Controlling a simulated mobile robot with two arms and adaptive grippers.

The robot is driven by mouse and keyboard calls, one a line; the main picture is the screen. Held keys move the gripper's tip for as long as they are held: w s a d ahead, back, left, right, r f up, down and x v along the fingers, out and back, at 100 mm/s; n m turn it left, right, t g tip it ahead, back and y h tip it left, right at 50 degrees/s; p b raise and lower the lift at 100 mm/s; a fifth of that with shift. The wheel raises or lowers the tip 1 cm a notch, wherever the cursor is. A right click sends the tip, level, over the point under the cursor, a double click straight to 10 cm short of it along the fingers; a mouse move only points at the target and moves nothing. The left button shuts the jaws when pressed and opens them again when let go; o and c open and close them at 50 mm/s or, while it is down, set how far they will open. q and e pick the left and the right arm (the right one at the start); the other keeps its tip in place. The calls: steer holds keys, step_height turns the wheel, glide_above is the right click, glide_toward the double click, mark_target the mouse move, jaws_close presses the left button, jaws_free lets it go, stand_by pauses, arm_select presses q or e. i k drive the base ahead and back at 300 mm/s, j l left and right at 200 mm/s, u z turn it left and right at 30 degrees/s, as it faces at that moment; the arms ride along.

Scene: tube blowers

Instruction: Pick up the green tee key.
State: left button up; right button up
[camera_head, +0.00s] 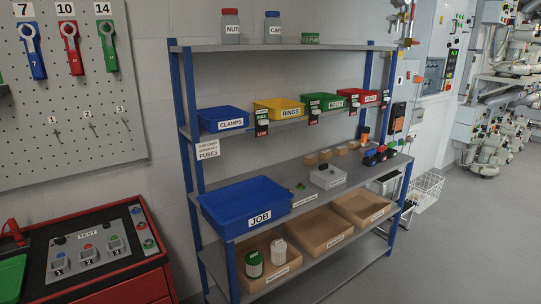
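On the pegboard (60,130) at the upper left, a green long-handled tool (107,48) hangs below the label 14 (103,9). It has a rounded head with an opening at the top; I cannot tell for sure that it is the tee key. A red tool (71,50) of like shape hangs left of it under label 10, and a blue one (32,52) under label 7. Small dark metal pieces hang lower down by labels 1, 2 and 3. Neither of my grippers is in view.
A red cabinet (130,290) with a TEST panel (90,252) stands below the pegboard. A grey shelf unit with blue posts (190,90) holds a blue JOB bin (245,205) and several smaller bins. Open floor (450,240) lies to the right, near a white wire basket (427,190).

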mark_target(391, 144)
steer(key=i+l, duration=2.6)
